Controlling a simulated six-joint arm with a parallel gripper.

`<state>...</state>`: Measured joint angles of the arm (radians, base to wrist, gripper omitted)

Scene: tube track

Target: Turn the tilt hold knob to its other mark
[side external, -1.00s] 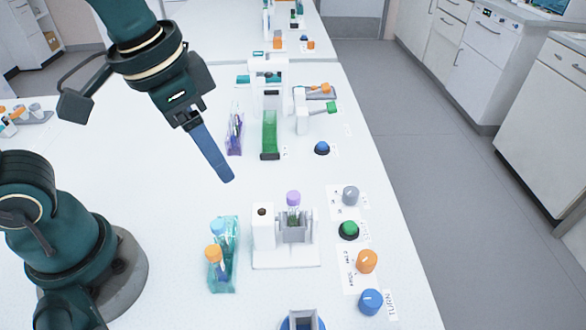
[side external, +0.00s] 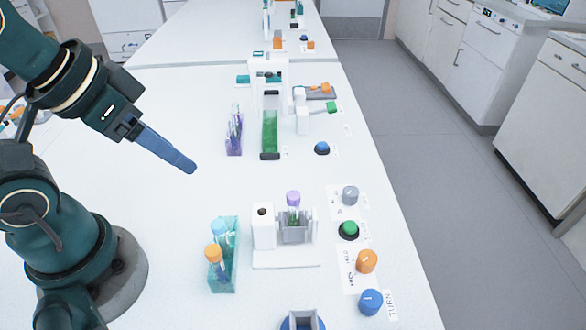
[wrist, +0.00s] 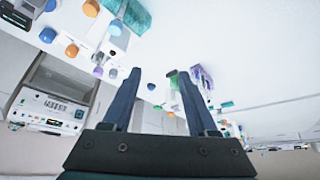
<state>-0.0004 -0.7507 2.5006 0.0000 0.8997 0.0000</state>
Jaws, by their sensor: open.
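Three knobs stand along the right side of the near station: a grey knob (side external: 350,195), an orange knob (side external: 367,261) and a blue knob (side external: 371,302). Each has a white label with small print; I cannot surely read which one is tilt hold. The orange and blue knobs each show a pale pointer line. My gripper (side external: 190,168) is in the air to the upper left of the station, well apart from the knobs. In the wrist view my gripper (wrist: 160,76) has its two blue fingers apart, with nothing between them.
A green button (side external: 348,230) sits between the grey and orange knobs. The white station (side external: 286,257) holds a purple-capped tube (side external: 293,199). A teal rack (side external: 222,282) with tubes stands to its left. Farther back are a green container (side external: 269,132) and a blue button (side external: 322,148).

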